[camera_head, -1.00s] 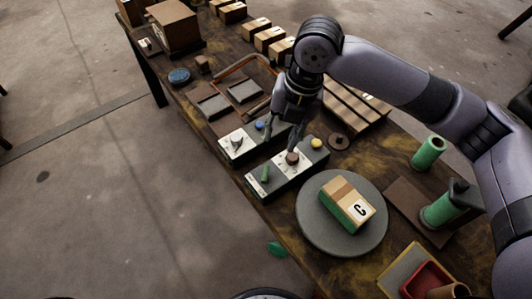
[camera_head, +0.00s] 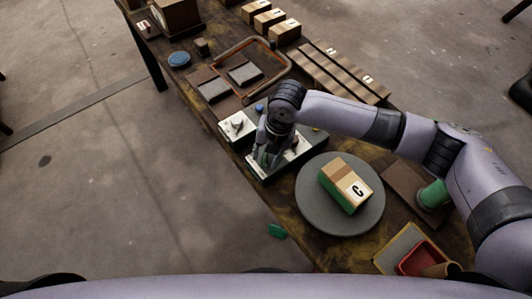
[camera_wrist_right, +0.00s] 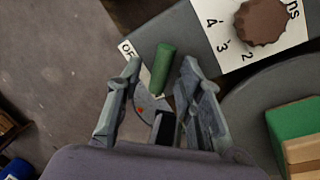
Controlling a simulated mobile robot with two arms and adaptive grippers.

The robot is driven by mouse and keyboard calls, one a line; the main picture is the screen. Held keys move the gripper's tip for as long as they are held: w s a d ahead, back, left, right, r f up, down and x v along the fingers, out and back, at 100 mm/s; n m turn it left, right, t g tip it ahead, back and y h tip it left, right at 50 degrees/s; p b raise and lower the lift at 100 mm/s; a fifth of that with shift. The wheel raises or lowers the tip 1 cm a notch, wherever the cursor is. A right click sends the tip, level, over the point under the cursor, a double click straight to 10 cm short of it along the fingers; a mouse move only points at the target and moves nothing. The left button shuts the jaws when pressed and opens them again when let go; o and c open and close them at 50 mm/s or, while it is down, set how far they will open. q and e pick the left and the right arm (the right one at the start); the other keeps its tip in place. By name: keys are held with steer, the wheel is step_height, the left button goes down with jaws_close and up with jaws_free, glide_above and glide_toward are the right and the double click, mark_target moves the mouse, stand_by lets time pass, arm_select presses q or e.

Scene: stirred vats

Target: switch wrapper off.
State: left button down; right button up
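The wrapper's control panel (camera_head: 255,170) is a dark box with a white label plate beside the round grey turntable (camera_head: 312,212). Its green lever (camera_wrist_right: 163,68) stands between the two fingers of my right gripper (camera_wrist_right: 160,72) in the right wrist view. Part of a label reading "OF" shows beside the left finger. The fingers are spread, with gaps to the lever. A brown knob (camera_wrist_right: 262,22) with numbers sits farther along the panel. In the head view my right gripper (camera_head: 267,158) is over the panel's near end and hides much of it. My left gripper is out of view.
A green and cardboard box (camera_head: 345,185) rests on the turntable. A second panel with a white plate (camera_head: 237,127) lies just beyond. A green roll (camera_head: 434,195) and red tray (camera_head: 420,259) stand at the right. Open floor lies left of the table.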

steer(key=shift+f, duration=0.15)
steer(key=shift+c, duration=0.3)
jaws_close()
